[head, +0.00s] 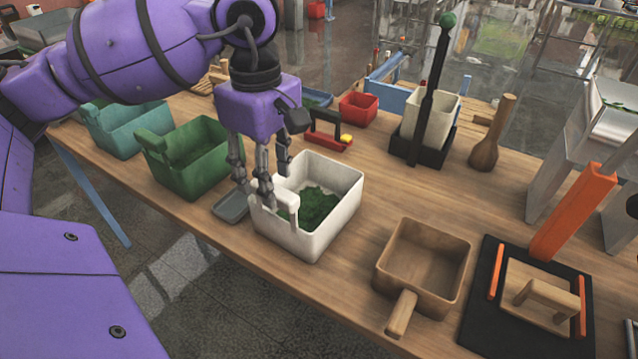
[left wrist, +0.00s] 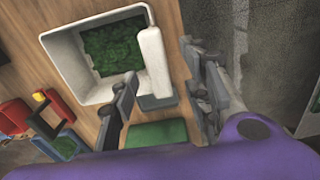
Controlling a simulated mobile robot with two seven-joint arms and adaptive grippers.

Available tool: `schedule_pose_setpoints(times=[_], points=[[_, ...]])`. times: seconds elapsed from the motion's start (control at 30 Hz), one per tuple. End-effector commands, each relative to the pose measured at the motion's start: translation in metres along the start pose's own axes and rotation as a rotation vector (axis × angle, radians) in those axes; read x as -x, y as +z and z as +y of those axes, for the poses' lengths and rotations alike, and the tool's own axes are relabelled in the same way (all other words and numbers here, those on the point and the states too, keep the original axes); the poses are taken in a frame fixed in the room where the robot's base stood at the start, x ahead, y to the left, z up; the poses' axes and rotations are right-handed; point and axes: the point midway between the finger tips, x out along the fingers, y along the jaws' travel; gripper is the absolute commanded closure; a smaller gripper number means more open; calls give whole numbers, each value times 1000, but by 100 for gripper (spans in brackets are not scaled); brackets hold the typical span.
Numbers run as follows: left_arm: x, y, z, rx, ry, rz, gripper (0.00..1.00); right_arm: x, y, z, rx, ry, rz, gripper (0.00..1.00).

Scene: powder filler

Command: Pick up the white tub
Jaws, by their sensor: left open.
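The white tub (head: 322,236) stands on the wooden table in the head view, with green leafy powder (head: 312,207) inside and a white handle on its left side. My left gripper (head: 256,192) is over the tub's left edge, fingers pointing down beside the handle. In the left wrist view the white tub (left wrist: 70,62) is at upper left, and its handle (left wrist: 155,62) reaches toward the gap between the open fingers of my left gripper (left wrist: 165,95). The fingers are apart; I cannot tell whether either touches the handle. My right gripper is not in view.
A green bin (head: 200,165) and a teal bin (head: 128,135) stand to the left. A grey tray (head: 230,207) lies beside the tub. A wooden scoop box (head: 432,250) and a black mat (head: 470,330) are to the right. Bare table lies between tub and scoop box.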

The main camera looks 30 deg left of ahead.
Motion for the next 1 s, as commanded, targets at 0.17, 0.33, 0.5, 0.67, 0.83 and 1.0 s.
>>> schedule_pose_setpoints(times=[0.17, 0.33, 0.5, 0.67, 0.83, 1.0], points=[[-22, 1, 1, 0, -2, -3, 56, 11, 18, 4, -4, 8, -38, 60], [-47, 1, 2, 1, -1, -3, 56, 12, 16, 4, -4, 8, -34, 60], [-56, 1, 3, 1, 1, -3, 56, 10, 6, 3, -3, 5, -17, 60], [-56, 1, 3, 1, 0, -3, 56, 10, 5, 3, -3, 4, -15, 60], [-56, 1, 3, 1, 0, -3, 79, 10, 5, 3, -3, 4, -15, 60], [-56, 1, 3, 1, 0, -3, 100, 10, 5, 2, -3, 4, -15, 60]])
